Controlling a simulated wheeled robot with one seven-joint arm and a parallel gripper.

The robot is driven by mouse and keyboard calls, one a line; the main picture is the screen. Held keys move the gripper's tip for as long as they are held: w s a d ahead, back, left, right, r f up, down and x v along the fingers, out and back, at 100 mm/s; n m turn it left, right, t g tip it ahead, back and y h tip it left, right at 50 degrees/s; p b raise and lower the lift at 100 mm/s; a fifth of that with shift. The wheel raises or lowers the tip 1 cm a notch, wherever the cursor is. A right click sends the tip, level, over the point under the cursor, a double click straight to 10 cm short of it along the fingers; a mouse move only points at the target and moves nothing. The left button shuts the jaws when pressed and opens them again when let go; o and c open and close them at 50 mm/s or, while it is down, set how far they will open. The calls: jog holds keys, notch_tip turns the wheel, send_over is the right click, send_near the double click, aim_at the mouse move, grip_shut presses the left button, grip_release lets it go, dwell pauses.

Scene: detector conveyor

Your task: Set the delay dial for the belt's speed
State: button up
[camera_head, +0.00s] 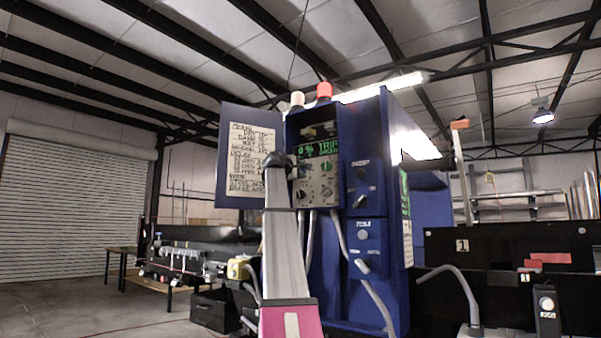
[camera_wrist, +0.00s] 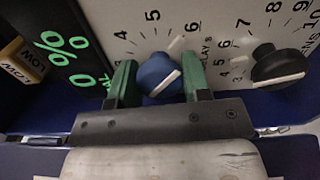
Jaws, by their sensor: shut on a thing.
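In the head view my arm hides this dial.
A black dial (camera_wrist: 276,66) with a white pointer stands close to the gripped one. The open door (camera_head: 232,182) on the left bears a handwritten note (camera_head: 251,158). A conveyor (camera_head: 195,243) lies further left.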

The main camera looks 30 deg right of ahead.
jog(key=shift+m, duration=0.5)
jog(key=o, duration=0.9)
jog(key=v, duration=1)
jog(key=shift+s+a, duration=0.15)
jog(key=shift+a, duration=0.25)
jog(key=shift+a, duration=0.1)
